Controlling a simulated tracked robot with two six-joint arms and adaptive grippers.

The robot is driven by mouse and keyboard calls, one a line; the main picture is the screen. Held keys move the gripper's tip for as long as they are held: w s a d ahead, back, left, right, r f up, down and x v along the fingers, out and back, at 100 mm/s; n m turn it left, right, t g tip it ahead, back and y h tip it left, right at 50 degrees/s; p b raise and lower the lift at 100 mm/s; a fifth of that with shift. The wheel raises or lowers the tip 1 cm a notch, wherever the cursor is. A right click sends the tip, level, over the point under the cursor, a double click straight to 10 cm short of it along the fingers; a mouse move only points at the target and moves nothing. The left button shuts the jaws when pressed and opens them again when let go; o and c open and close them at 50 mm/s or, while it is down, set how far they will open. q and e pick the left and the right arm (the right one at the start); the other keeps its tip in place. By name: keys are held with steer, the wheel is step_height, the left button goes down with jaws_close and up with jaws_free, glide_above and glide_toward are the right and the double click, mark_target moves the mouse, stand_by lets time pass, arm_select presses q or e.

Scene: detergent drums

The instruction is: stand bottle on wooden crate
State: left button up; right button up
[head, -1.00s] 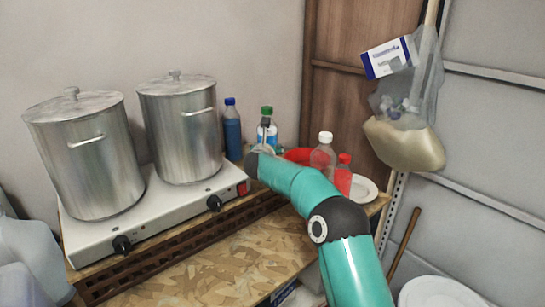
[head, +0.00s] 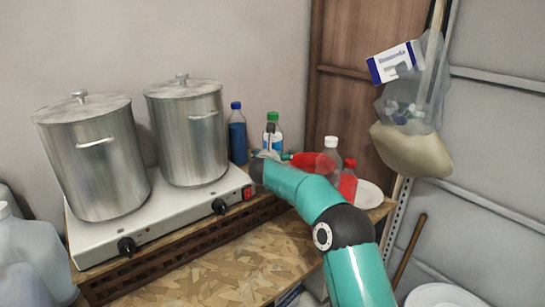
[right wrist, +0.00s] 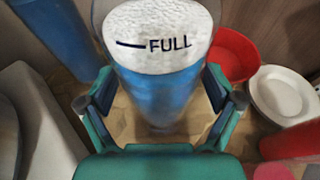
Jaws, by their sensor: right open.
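A bottle with a green cap (head: 272,118) and a white and blue label stands at the back of the wooden worktop, right of the pots. In the right wrist view a bottle (right wrist: 160,100) with a white upper part marked FULL and a blue lower part stands between my fingers. My right gripper (right wrist: 158,90) is open, one finger on each side of it; I cannot tell whether they touch it. In the head view its fingers are mostly hidden by my arm. A brown slatted crate (head: 180,254), apparently the wooden crate, lies under the hotplate. My left gripper is not in view.
A blue bottle (head: 237,138) stands left of the green-capped one. A red bowl (head: 303,160), a clear white-capped bottle (head: 328,160), a red bottle (head: 348,182) and a white plate (head: 369,193) are to the right. Two pots stand on the hotplate (head: 160,216). The front worktop (head: 235,268) is clear.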

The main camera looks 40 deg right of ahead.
steer(key=shift+s+a+b, duration=0.25)
steer(key=shift+b, duration=0.05)
steer(key=b+v, duration=0.4)
steer(key=v, duration=0.7)
steer(key=shift+s+r+b, duration=0.2)
steer(key=shift+b, duration=0.1)
